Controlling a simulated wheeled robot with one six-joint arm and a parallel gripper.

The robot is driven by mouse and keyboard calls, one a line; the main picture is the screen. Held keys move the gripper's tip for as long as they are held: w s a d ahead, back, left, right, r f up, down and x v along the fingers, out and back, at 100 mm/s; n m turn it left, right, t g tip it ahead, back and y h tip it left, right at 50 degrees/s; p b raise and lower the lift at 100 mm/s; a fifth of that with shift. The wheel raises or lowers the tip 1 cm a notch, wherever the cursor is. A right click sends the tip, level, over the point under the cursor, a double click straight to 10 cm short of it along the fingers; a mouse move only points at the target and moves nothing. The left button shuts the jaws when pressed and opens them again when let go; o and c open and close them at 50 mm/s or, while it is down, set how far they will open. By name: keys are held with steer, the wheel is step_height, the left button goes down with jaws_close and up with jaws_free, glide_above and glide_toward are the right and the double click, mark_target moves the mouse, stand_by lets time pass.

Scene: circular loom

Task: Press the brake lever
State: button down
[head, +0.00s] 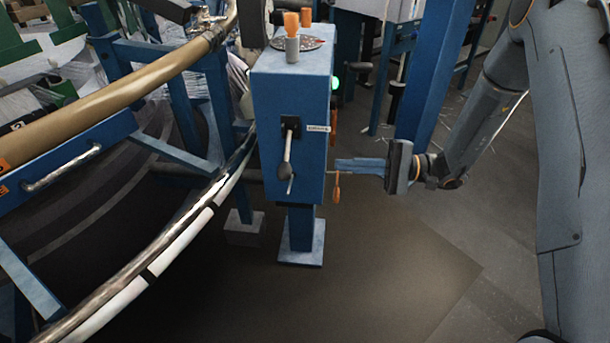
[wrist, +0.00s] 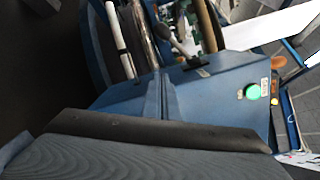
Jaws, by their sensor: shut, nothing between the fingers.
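The brake lever (head: 287,158) is a grey rod with a dark knob on the front face of a blue control box (head: 265,97). It comes out of a black plate beside a small label and hangs down. In the wrist view the lever (wrist: 183,47) shows past the box's edge. My gripper (head: 340,165) is to the right of the box, its fingers pointing left towards the box's side. The fingers are shut and empty. In the wrist view the closed fingers (wrist: 158,92) point up across the blue box, apart from the lever.
A green light (head: 335,83) is on the box's right side, and a small orange handle (head: 337,188) hangs below my fingers. An orange-topped knob (head: 292,38) stands on top. The loom's curved rails (head: 165,245) pass left of the box. The floor in front is clear.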

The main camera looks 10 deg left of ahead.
mark_target(286, 158)
steer(key=shift+w, duration=0.15)
steer(key=a, duration=0.3)
steer(key=s+a, duration=0.1)
steer(key=a, duration=0.5)
steer(key=shift+s+a+r, duration=0.1)
steer(key=shift+s+a, duration=0.2)
steer(key=shift+s+a+r+p, duration=0.1)
steer(key=shift+s+r, duration=0.2)
steer(key=shift+s, duration=0.3)
steer(key=shift+s+a+r+p, duration=0.15)
steer(key=shift+s+r, duration=0.15)
steer(key=shift+s, duration=0.3)
steer(key=shift+s+a+r+p, duration=0.1)
steer(key=shift+s+r, duration=0.2)
steer(key=shift+s, duration=0.3)
steer(key=shift+d, duration=0.15)
